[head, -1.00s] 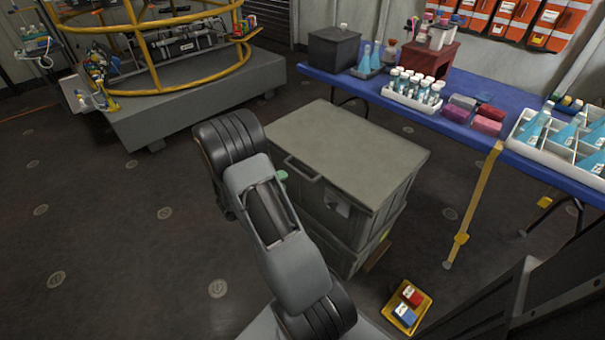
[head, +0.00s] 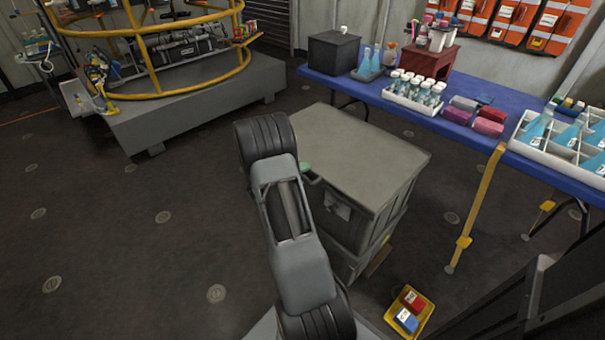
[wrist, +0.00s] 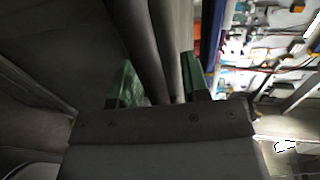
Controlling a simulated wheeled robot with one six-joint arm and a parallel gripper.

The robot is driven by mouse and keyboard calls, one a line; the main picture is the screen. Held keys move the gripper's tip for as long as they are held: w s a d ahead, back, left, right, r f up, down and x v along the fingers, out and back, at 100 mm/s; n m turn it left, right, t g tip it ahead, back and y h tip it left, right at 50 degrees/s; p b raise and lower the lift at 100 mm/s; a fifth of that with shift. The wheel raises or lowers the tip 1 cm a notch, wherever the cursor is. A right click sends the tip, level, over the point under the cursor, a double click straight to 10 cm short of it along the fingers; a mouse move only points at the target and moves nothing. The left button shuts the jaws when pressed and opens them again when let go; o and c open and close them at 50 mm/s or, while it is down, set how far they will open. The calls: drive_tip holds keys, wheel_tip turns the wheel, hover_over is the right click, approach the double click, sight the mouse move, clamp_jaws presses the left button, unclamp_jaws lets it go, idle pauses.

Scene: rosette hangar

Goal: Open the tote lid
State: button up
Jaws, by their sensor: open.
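The grey tote (head: 355,222) stands on the floor in the middle of the head view. Its flat lid (head: 360,150) is down on the body. My arm covers the lid's left front side, and the lid's handle is mostly hidden behind it. A green fingertip of my gripper (head: 305,167) shows at the lid's front edge. In the wrist view my gripper (wrist: 158,82) is open, with one green finger on each side. Dark bars (wrist: 150,40) run between the fingers; they look like the handle, but I cannot tell whether the fingers touch them.
A blue table (head: 450,125) with bottles, boxes and a white divided crate stands behind and right of the tote. A yellow tray (head: 423,318) with small boxes lies on the floor at front right. A grey platform (head: 195,110) with a yellow frame stands back left. Floor at left is clear.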

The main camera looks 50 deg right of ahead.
drive_tip(key=shift+s+a+f, duration=0.1)
drive_tip(key=shift+f, duration=0.05)
clamp_jaws()
